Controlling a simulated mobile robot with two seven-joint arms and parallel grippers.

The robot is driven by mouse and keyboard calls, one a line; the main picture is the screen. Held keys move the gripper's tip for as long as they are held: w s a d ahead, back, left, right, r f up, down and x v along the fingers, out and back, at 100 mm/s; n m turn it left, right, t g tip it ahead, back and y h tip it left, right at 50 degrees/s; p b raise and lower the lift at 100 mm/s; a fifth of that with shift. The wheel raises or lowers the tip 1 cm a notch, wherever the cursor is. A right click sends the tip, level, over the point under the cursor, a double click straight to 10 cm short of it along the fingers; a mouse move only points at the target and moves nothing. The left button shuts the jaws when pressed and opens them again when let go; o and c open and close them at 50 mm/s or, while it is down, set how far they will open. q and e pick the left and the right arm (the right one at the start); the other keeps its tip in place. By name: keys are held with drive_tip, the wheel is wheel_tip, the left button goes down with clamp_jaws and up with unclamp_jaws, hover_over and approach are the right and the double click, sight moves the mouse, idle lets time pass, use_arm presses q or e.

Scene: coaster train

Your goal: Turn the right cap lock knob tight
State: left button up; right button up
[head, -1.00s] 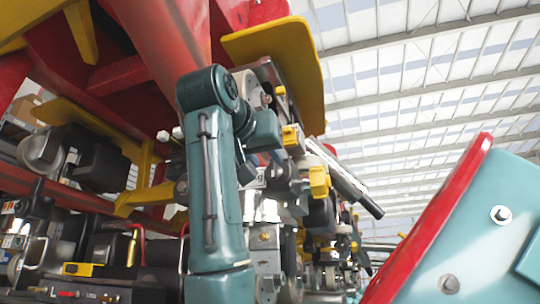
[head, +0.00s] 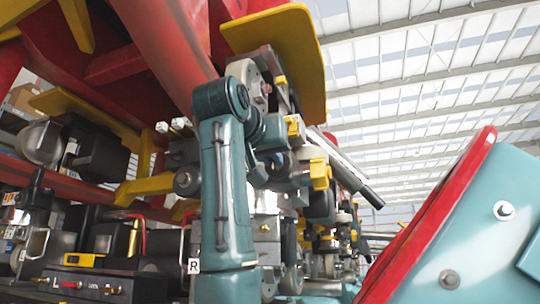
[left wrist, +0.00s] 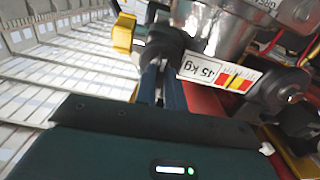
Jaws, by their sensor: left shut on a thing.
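My left arm rises through the middle of the head view, and its wrist bends towards the metal fittings below the yellow plate (head: 300,60). In the left wrist view my left gripper (left wrist: 160,78) has its two blue-grey fingers close together, shut on a dark round knob (left wrist: 165,45). The contact is small and partly hidden by the fingers, and how far the knob is turned cannot be told. In the head view the fingertips cannot be made out among the fittings. My right gripper is in neither view.
A yellow block (left wrist: 123,33) sits close beside the fingers. A red-edged teal panel (head: 460,230) stands at the lower right. A dark panel (head: 90,285) is at the lower left.

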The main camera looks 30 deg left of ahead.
use_arm(q)
drive_tip(key=shift+m, duration=0.4)
clamp_jaws()
drive_tip(key=shift+d+f+m, duration=0.1)
drive_tip(key=shift+d+m, duration=0.05)
drive_tip(key=shift+m, duration=8.95)
drive_tip(key=o, duration=0.7)
unclamp_jaws()
